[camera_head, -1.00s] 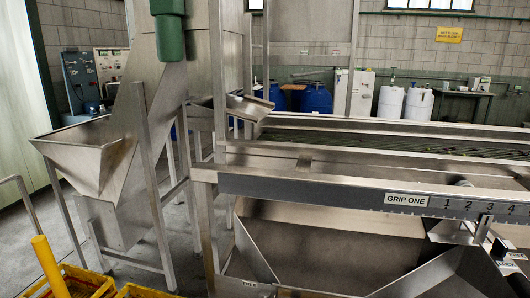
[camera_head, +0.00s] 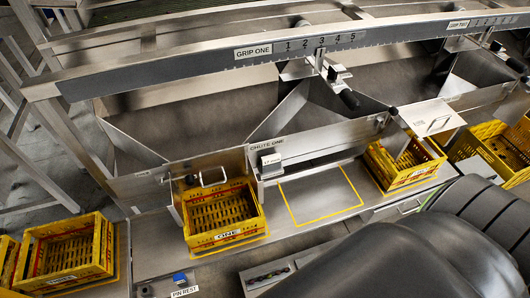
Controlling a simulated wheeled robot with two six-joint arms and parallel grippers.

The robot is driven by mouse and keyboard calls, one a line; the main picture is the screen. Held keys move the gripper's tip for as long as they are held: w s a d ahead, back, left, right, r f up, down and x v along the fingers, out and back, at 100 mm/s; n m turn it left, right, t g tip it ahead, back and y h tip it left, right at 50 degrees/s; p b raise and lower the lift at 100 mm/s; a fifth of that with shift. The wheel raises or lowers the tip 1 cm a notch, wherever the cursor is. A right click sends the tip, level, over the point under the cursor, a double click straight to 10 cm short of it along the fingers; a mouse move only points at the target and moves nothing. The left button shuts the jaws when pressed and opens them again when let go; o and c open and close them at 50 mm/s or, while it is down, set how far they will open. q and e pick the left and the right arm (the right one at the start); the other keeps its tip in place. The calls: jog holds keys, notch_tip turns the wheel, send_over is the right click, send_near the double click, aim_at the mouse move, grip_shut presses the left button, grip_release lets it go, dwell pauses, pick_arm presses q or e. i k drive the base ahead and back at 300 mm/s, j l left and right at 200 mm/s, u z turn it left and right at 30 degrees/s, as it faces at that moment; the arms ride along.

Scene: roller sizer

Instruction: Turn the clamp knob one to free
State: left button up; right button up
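A metal clamp bracket (camera_head: 320,62) sits on the rail marked GRIP ONE (camera_head: 254,51), just below the numbers of its scale. A black knob (camera_head: 336,72) sticks out at the right of this bracket. A black handle (camera_head: 349,100) is on a rod just below it; I cannot tell which of the two is the clamp knob. A slanted metal divider (camera_head: 282,112) runs down from the bracket towards the panel marked CHUTE ONE (camera_head: 266,143). Neither of my grippers shows in the view.
A yellow crate marked ONE (camera_head: 228,236) stands on the ledge below. Another yellow crate (camera_head: 420,180) stands to its right, with a yellow-outlined empty space (camera_head: 318,193) between them. A similar rail marked GRIP TWO (camera_head: 458,24) is at upper right. A PIN REST (camera_head: 185,292) is at the front.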

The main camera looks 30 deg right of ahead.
aim_at(332, 73)
jog(key=z, duration=1.35)
jog(key=i+l, duration=0.15)
jog(key=l, duration=0.15)
jog(key=i+l, duration=0.1)
jog(key=l, duration=0.2)
jog(key=i+l, duration=0.15)
jog(key=l, duration=0.15)
